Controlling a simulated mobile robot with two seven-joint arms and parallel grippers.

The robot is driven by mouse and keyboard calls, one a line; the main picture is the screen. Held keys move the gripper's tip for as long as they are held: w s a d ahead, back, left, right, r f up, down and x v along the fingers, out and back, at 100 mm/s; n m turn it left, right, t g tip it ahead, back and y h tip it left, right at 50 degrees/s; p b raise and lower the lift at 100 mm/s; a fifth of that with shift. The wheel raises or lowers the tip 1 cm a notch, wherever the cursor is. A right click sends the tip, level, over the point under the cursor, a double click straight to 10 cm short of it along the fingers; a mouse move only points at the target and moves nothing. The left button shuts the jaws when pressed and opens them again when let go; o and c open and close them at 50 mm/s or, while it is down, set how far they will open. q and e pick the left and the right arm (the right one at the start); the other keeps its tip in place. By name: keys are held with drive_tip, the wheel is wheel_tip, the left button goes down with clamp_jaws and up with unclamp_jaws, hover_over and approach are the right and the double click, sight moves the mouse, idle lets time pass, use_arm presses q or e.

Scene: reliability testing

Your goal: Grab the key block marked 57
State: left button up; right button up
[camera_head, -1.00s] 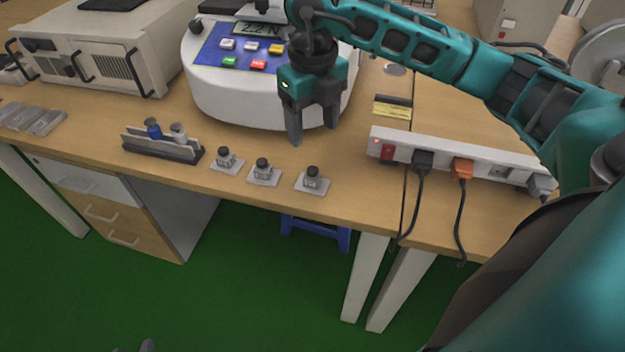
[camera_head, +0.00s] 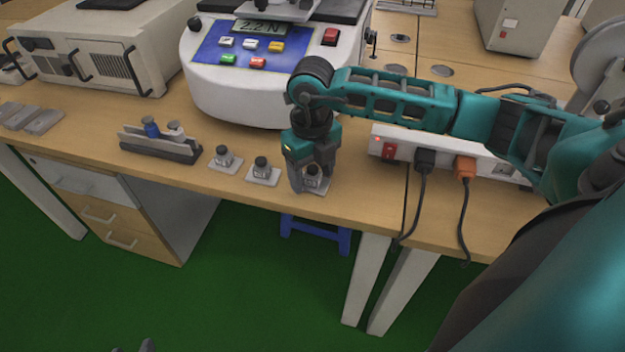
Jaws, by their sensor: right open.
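Three small key blocks, each a light grey plate with a dark round key on top, stand in a row near the table's front edge. They are the left one (camera_head: 224,160), the middle one (camera_head: 262,172) and the right one (camera_head: 313,183). Their markings are too small to read, so I cannot tell which is 57. My right gripper (camera_head: 311,184) points down at the right block with its fingers open around the key. The fingers partly hide that block, and I cannot tell whether they touch it. My left gripper is not clearly shown.
A white testing machine (camera_head: 220,95) with a display and coloured buttons stands behind. A power strip (camera_head: 450,150) with plugs and hanging cables lies to the right. A grey rack (camera_head: 160,147) with blue and grey pieces is at left. The table's front edge is close.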

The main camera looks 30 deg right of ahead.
drive_tip(key=shift+c, duration=0.2)
drive_tip(key=shift+r, duration=0.1)
drive_tip(key=c, duration=1)
drive_tip(key=shift+c, duration=0.2)
